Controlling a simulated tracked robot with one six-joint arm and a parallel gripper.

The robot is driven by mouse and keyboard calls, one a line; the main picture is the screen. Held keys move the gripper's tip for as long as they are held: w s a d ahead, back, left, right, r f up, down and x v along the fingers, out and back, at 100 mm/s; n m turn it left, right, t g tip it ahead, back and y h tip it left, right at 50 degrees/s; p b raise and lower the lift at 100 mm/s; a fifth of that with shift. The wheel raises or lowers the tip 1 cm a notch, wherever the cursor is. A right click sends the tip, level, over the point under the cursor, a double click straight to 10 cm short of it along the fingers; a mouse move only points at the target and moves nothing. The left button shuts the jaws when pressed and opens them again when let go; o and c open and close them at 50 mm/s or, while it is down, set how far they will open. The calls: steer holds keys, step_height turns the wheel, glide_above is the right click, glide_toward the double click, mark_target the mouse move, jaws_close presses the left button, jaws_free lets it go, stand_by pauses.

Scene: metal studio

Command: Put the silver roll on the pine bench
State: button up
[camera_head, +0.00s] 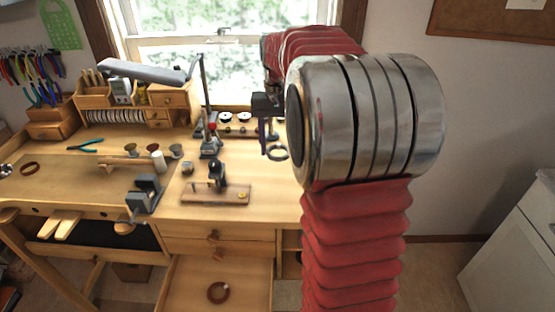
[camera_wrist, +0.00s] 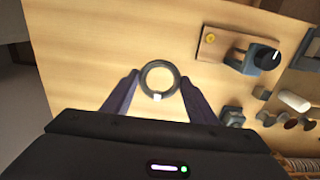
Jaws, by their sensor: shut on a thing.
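The silver roll (camera_head: 278,159) is a dark grey ring, held low between the fingers of my gripper (camera_head: 269,138) over the right part of the pine bench (camera_head: 270,205). In the wrist view the two fingertips (camera_wrist: 160,80) press the silver roll (camera_wrist: 146,88) from both sides, and a small white tag shows on its near edge. The pine bench (camera_wrist: 90,50) lies bare behind it. I cannot tell whether the roll touches the bench top or hangs just above it.
A small wooden stand with a dark tool (camera_head: 216,190) is left of my gripper. A vise (camera_head: 146,192) and small pots (camera_head: 176,151) are farther left. A brown ring (camera_head: 218,292) lies in the open drawer (camera_head: 190,285); another brown ring (camera_head: 29,169) lies far left.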

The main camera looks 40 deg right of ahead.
glide_above(278, 182)
steer(key=shift+f, duration=3.05)
steer(key=shift+f, duration=0.1)
steer(key=shift+f, duration=1.8)
steer(key=o, duration=1.1)
step_height(278, 182, up, 12)
steer(key=shift+r, duration=0.1)
